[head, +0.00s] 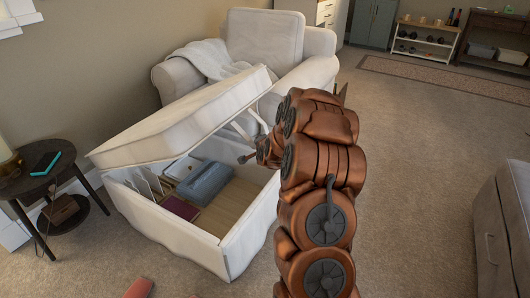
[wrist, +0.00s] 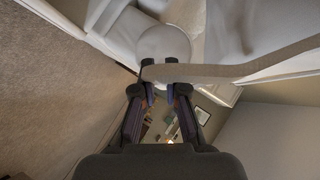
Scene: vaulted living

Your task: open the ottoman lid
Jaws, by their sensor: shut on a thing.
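The cream ottoman (head: 190,248) stands in the head view with its padded lid (head: 185,118) raised and tilted, the near edge well above the box. A pale strap (head: 255,117) hangs at the lid's right end. My gripper (head: 247,157) is at the ottoman's right side, partly hidden by my copper-coloured arm. In the wrist view my gripper (wrist: 164,80) has its two fingertips close together on a pale band (wrist: 240,73), which looks like the strap. The jaws are shut on it. The lid's hinge side is hidden.
Inside the ottoman are a blue-grey bundle (head: 204,182), a dark red book (head: 181,208) and upright papers. A cream armchair (head: 264,40) stands behind. A dark side table (head: 40,178) is at left, a grey seat (head: 503,235) at right.

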